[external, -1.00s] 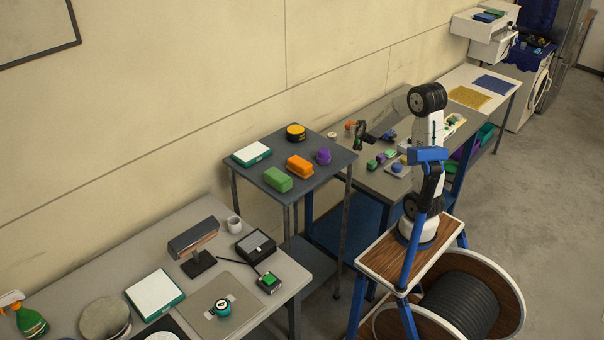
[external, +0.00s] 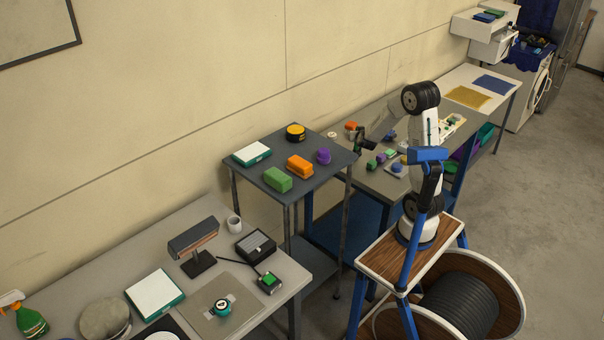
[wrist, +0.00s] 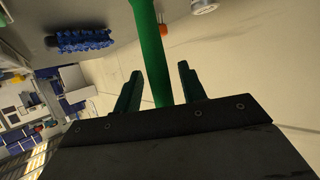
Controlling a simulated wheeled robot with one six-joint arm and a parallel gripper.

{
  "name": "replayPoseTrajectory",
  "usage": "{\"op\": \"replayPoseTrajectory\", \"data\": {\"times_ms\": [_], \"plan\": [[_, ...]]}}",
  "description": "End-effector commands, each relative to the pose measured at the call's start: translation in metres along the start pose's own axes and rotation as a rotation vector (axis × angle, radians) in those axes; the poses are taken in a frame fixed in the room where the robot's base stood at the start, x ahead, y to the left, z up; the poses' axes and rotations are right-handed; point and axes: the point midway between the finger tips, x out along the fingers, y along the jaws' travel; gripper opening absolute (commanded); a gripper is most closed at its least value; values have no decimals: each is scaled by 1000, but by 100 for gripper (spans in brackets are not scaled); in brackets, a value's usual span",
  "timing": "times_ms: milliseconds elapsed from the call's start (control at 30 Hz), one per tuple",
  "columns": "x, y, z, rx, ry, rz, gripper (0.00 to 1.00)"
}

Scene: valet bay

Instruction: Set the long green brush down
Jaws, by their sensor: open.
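A long green bar, which I take to be the green brush's handle (wrist: 151,50), runs from the top edge of the wrist view down between my fingers. My gripper (wrist: 158,82) is open, with a gap on each side of the bar. The bar's lower end is hidden behind the gripper body, and no bristles of it show. In the external view my gripper (external: 361,142) is over the back part of the grey workbench (external: 372,183). I cannot make out the green brush there, nor whether it rests on the bench.
A blue-bristled brush (wrist: 85,41) and an orange item (wrist: 163,29) are near my fingers in the wrist view. Small green blocks (external: 376,161) lie on the bench in front of my gripper.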

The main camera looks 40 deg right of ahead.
Motion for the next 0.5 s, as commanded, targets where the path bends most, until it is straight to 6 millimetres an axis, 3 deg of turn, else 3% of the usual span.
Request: {"op": "replayPoseTrajectory", "data": {"times_ms": [133,500], "plan": [[-11,-1,-3,1,2,-2,41],[-67,-1,-3,0,3,-3,41]]}}
